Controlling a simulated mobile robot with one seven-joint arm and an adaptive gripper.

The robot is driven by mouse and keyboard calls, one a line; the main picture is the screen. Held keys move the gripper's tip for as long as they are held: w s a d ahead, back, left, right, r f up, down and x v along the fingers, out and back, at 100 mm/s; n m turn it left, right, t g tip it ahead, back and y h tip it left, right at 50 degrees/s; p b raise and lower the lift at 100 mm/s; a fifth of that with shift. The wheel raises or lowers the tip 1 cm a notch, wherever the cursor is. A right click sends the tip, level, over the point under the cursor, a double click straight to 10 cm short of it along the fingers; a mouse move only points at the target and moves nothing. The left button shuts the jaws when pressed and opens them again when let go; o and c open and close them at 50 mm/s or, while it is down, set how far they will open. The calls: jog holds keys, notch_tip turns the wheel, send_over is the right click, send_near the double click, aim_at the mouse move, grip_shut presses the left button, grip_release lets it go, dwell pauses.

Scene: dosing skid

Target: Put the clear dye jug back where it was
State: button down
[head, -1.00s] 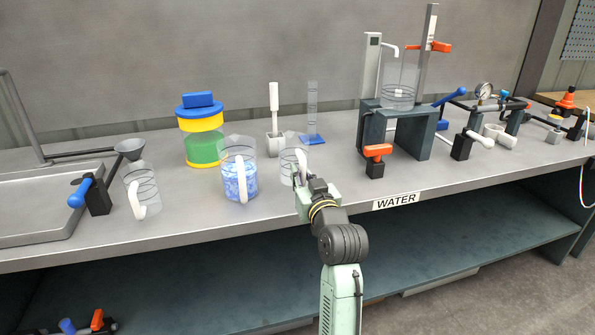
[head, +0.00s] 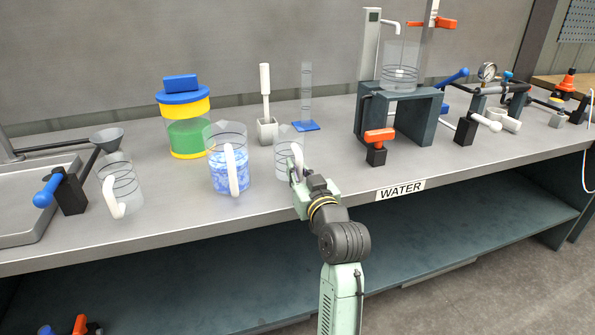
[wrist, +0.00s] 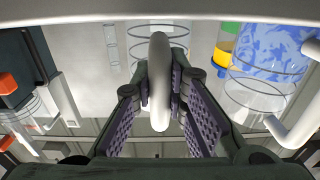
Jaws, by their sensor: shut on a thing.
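A clear, empty-looking jug (head: 286,150) with dark ring lines and a white handle is at my gripper (head: 298,180), near the front of the bench in the head view. In the wrist view my gripper (wrist: 160,95) has its two fingers on either side of the white handle (wrist: 160,70), shut on it. The jug looks upright. My gripper hides part of its lower side, so I cannot tell whether its base touches the bench. A second clear jug (head: 123,180) stands at the left. A jug of blue liquid (head: 230,172) stands between the two.
A green container with yellow bands and a blue lid (head: 187,135) stands behind the blue jug. A pestle-like tool in a grey holder (head: 267,128) and a blue-based cylinder (head: 306,125) are behind the held jug. An orange-handled valve (head: 377,150) stands to the right.

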jog(key=c, duration=1.6)
grip_release()
jog(key=shift+f, duration=0.1)
